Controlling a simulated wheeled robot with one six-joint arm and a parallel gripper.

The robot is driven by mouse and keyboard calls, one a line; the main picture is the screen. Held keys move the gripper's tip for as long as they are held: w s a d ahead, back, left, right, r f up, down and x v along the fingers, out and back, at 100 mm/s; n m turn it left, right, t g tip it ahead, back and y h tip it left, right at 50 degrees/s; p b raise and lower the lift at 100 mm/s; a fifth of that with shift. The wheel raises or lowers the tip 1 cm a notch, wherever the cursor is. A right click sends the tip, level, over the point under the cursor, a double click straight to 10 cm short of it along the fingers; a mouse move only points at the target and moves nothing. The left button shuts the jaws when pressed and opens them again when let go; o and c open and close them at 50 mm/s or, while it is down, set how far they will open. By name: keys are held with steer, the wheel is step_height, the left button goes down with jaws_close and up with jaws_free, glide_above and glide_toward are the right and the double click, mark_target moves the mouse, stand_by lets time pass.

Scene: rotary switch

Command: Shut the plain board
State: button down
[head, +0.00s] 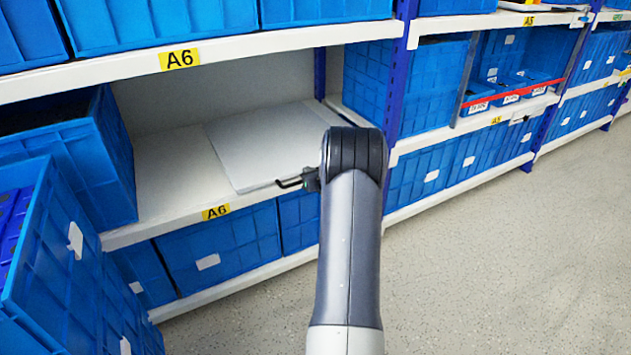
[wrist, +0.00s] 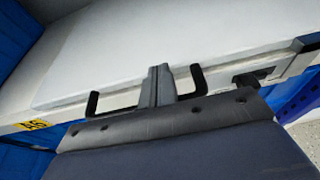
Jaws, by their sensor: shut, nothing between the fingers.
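The plain board (head: 268,145) is a flat white panel lying on the middle shelf, its front edge near the shelf's front. It fills the top of the wrist view (wrist: 150,45). A black handle (head: 288,183) is on its front edge. In the wrist view, two bent ends of the black handle (wrist: 93,103) show on either side of my gripper (wrist: 160,85). The fingers are closed together with nothing between them, at the board's front edge. Whether they touch the board or handle I cannot tell. In the head view my arm hides most of the gripper.
A blue upright post (head: 399,80) is right of the arm. The grey floor (head: 500,270) at right is clear.

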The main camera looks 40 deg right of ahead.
steer(key=shift+w+d+r, duration=0.1)
steer(key=shift+w+d, duration=0.1)
steer(key=shift+w, duration=0.55)
steer(key=shift+r, duration=0.1)
steer(key=p+v, duration=0.1)
steer(key=v, duration=1)
steer(key=shift+f+p, duration=0.3)
steer(key=shift+p, duration=0.1)
steer(key=shift+w, duration=0.1)
steer(key=b+x, duration=0.1)
steer(key=x, duration=0.9)
steer(key=shift+w+b, duration=0.25)
steer(key=shift+b, duration=0.15)
